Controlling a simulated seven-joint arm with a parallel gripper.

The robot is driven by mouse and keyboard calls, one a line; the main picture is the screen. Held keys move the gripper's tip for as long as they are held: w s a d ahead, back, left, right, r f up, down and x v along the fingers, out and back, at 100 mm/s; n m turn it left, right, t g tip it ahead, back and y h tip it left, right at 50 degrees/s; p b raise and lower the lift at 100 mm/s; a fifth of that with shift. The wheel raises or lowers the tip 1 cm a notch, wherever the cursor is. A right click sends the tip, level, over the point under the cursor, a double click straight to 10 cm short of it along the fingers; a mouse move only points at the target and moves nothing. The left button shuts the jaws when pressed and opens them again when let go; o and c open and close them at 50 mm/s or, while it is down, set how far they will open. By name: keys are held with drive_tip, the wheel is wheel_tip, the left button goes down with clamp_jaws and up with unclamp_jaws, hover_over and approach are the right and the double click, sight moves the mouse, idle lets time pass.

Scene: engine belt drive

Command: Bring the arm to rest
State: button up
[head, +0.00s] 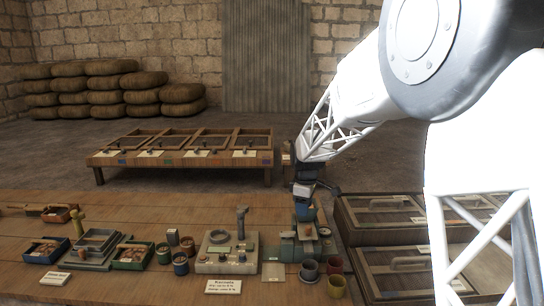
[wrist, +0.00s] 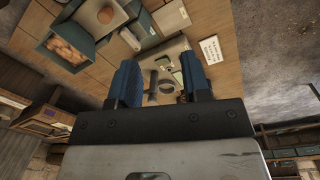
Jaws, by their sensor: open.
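My gripper (head: 305,205) hangs from my white arm at the right of the bench, just above a teal device (head: 302,243) in the head view. In the wrist view my gripper (wrist: 158,82) shows two blue fingers spread apart. Nothing is held between them. Bench items show beyond and between the fingers. Whether the fingertips touch the teal device is too small to tell in the head view.
The wooden bench (head: 150,205) carries a grey machine with an upright post (head: 225,258), trays of parts (head: 133,255), small cups (head: 309,270) and a label card (head: 223,286). Lidded cases (head: 385,207) stand to the right. A low divided table (head: 180,155) stands behind.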

drive_tip(key=s+d+r+m+t, duration=0.1)
drive_tip(key=s+d+r+m, duration=0.3)
drive_tip(key=s, duration=0.8)
drive_tip(key=s+d+r+m, duration=0.1)
drive_tip(key=s+r+m, duration=0.3)
drive_tip(key=s, duration=0.8)
drive_tip(key=s+d+m, duration=0.1)
drive_tip(key=s+m, duration=0.2)
drive_tip(key=s, duration=0.8)
drive_tip(key=s+d+f+m+t, duration=0.1)
drive_tip(key=s+d+m, duration=0.1)
drive_tip(key=s, duration=1)
drive_tip(key=shift+f+m, duration=0.25)
drive_tip(key=shift+m, duration=0.25)
